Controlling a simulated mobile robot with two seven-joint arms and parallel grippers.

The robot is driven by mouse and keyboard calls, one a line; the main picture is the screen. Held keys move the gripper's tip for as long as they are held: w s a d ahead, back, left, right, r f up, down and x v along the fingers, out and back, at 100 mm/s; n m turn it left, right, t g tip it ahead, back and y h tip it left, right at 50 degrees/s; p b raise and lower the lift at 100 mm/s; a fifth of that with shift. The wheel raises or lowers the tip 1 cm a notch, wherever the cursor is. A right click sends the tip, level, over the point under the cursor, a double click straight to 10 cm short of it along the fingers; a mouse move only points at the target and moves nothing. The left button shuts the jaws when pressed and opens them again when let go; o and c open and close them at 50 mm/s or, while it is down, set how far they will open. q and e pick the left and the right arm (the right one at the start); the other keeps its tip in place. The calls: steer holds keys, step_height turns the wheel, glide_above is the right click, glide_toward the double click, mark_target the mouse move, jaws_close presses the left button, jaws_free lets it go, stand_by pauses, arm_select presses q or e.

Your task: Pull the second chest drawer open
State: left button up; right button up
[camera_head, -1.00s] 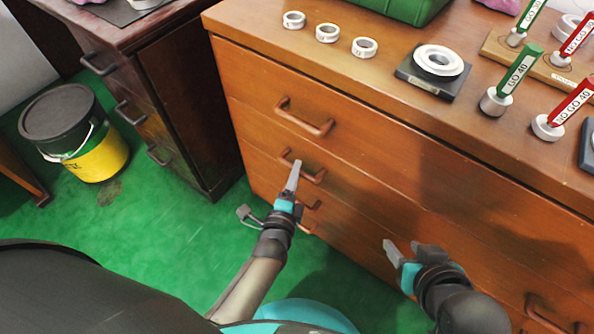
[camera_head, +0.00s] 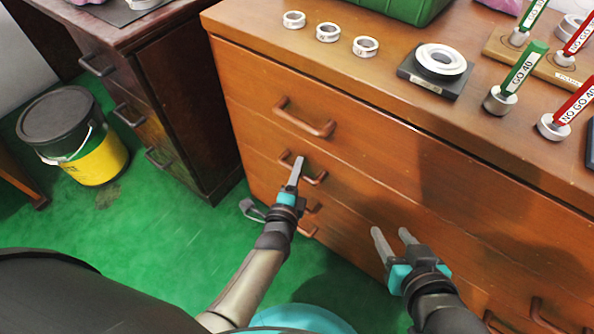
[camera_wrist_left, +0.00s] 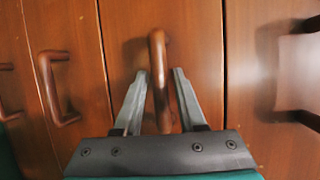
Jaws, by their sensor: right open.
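The wooden chest (camera_head: 225,75) stands with its drawers shut. The second drawer's brown bar handle (camera_head: 318,179) is partly hidden by my left gripper (camera_head: 298,162) in the head view. In the left wrist view this handle (camera_wrist_left: 158,60) stands between the two fingers, which are apart on either side of it. The right finger looks very close to the handle; I cannot tell whether it touches. My right gripper (camera_head: 392,238) is open and empty in front of the chest's lower drawers.
The top drawer's handle (camera_head: 303,119) is just above. Lower handles (camera_wrist_left: 55,90) show left in the wrist view. Rings (camera_head: 327,31), a dark block with a ring (camera_head: 432,84) and gauges stand on the chest top. A dark cabinet (camera_head: 185,90) and a bucket (camera_head: 75,135) are at left.

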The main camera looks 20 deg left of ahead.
arm_select(q)
jaws_close()
stand_by(1.1)
